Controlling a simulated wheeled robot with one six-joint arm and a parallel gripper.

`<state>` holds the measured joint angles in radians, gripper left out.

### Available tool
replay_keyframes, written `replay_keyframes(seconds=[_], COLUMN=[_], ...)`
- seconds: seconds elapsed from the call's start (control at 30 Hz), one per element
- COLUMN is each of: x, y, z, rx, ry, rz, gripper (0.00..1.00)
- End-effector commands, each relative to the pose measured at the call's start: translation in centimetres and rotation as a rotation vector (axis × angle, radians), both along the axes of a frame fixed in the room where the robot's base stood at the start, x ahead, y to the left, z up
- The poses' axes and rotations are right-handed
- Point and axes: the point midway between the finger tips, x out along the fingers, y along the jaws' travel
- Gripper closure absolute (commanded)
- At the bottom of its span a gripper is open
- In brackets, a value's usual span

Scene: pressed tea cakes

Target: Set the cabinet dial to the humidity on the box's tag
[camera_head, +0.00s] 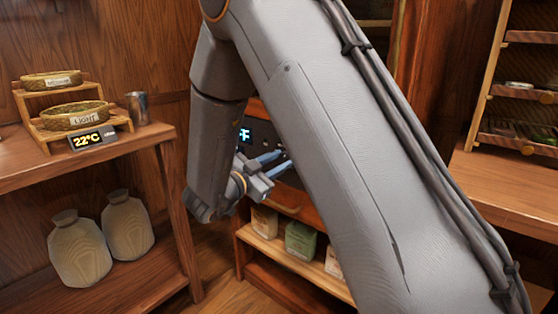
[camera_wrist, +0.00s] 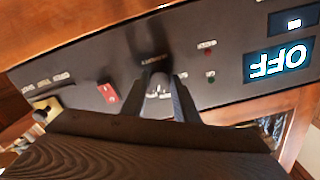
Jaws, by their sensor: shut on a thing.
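The cabinet's dark control panel (camera_wrist: 130,70) fills the wrist view and appears upside down. My gripper (camera_wrist: 160,88) has its two fingers on either side of a small grey dial (camera_wrist: 159,82) on the panel, closed on it. The dial's markings are too small and blurred to read. A display (camera_wrist: 280,60) on the panel reads OFF. In the head view, my gripper (camera_head: 280,163) reaches the panel, partly hidden behind my arm. The box's humidity tag cannot be made out; boxes on the cabinet's lower shelf include a green one (camera_head: 301,240) and a beige one (camera_head: 265,221).
A red switch (camera_wrist: 107,93) lies beside the dial. On the left, a wooden table (camera_head: 140,146) holds baskets, a metal cup (camera_head: 137,107) and a 22°C display (camera_head: 90,138). A shelf rack (camera_head: 490,80) is at right.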

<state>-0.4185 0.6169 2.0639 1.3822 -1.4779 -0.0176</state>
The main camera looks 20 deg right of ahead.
Motion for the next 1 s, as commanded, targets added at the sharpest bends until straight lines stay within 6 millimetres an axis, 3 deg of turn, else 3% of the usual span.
replay_keyframes(seconds=[1.0], x=[0.08], y=[0.06], z=[0.03], rx=[0.511], ry=[-0.703], rz=[-0.001], gripper=[0.95])
